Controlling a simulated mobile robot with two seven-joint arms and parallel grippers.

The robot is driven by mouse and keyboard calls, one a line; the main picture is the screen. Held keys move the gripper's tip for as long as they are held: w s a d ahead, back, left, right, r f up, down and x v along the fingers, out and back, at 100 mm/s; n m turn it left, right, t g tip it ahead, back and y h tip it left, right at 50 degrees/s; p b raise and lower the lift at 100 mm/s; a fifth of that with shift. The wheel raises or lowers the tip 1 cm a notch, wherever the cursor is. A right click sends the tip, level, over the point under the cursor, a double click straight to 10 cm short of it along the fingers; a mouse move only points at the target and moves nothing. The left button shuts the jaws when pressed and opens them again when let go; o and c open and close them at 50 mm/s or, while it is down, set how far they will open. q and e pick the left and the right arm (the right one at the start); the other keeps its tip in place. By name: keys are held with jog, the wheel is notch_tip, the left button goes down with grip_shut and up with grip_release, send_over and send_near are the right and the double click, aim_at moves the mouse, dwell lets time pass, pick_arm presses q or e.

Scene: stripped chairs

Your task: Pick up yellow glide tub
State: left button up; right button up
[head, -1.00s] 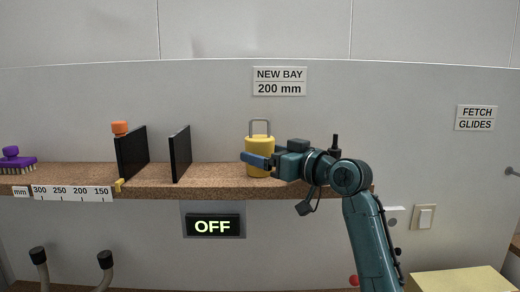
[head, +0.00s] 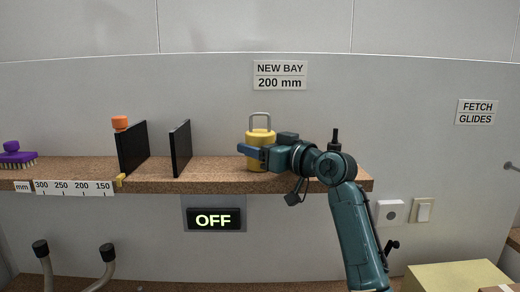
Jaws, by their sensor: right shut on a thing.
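The yellow glide tub (head: 261,138) stands upright at the shelf, right of the two black panels, with its grey loop handle up. My right gripper (head: 256,153) reaches in from the right and is shut on the tub's body. Its blue finger crosses the front of the tub and hides part of it. I cannot tell whether the tub's base touches the shelf. My left gripper is not in view.
The cork-topped shelf (head: 215,184) holds two black upright panels (head: 132,150) and (head: 180,148), an orange knob (head: 120,123) and a purple brush (head: 17,156). A scale strip (head: 75,188) runs along its front edge. A lit OFF sign (head: 213,219) hangs below. A yellow box (head: 455,277) is at lower right.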

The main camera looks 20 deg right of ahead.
jog(key=shift+c, duration=0.7)
jog(key=shift+r, duration=0.1)
notch_tip(320, 180, up, 10)
jog(key=shift+f+b, duration=0.1)
jog(key=shift+b, duration=0.6)
jog(key=shift+d, duration=0.1)
